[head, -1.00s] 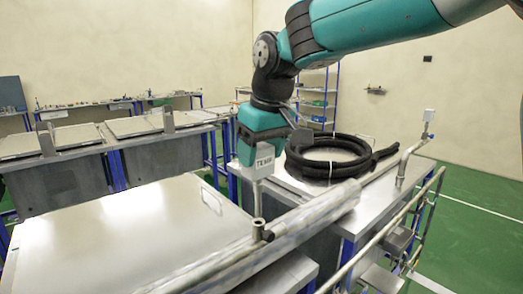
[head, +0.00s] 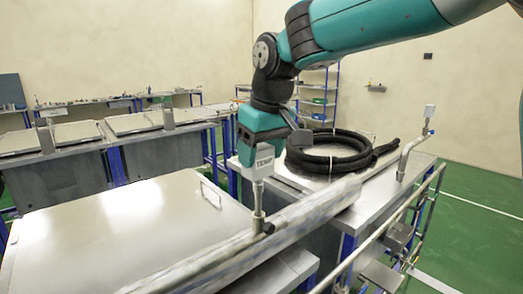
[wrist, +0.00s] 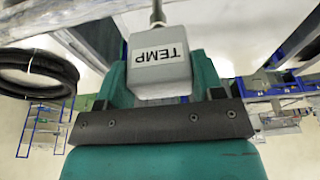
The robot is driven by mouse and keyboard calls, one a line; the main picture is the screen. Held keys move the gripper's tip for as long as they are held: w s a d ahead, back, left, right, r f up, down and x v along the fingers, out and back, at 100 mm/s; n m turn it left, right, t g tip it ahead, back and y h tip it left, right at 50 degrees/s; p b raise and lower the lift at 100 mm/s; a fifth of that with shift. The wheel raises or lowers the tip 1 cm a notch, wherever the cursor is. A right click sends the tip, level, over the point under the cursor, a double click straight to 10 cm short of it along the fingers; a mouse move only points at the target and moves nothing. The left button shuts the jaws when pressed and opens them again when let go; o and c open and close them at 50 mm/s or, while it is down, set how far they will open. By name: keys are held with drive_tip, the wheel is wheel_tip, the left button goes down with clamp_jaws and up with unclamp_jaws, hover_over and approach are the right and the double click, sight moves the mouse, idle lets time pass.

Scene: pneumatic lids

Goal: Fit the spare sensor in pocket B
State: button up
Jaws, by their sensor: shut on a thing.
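My gripper (head: 262,146) is shut on a pale grey sensor head (head: 257,165) labelled TEMP. The label also reads clearly on the sensor (wrist: 163,58) in the wrist view, between my teal fingers. The sensor is upright, and its thin metal stem (head: 258,195) points down. Under it, a short upright pocket fitting (head: 257,222) stands on a long silver pipe (head: 215,258). The stem lines up with this fitting and seems to meet its top; I cannot tell how deep it sits. No pocket letter is readable.
Another grey sensor head (head: 430,111) stands on the pipe's far end at the right. A coiled black hose (head: 335,158) lies on the steel top behind my gripper. A flat metal lid (head: 110,235) fills the left front. A guard rail (head: 385,235) runs at the right.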

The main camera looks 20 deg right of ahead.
drive_tip(key=shift+s+b+x, duration=0.15)
drive_tip(key=shift+b+x, duration=0.4)
drive_tip(key=shift+x, duration=0.2)
drive_tip(key=shift+s+b+x, duration=0.2)
drive_tip(key=shift+b+x, duration=0.3)
drive_tip(key=shift+x, duration=0.2)
drive_tip(key=o, duration=1)
drive_tip(key=shift+d+f, duration=0.1)
drive_tip(key=shift+f, duration=0.05)
drive_tip(key=shift+p+v, duration=2.65)
drive_tip(key=shift+v, duration=0.9)
drive_tip(key=w+a+r+p+v, duration=0.1)
drive_tip(key=w+p+v, duration=0.25)
drive_tip(key=v, duration=1.25)
hover_over(261, 166)
drive_tip(key=s+d+b, duration=0.1)
drive_tip(key=s+d, duration=0.1)
drive_tip(key=s, duration=0.3)
drive_tip(key=shift+w+d+r, duration=0.15)
drive_tip(key=shift+w+d, duration=0.05)
drive_tip(key=shift+w, duration=0.05)
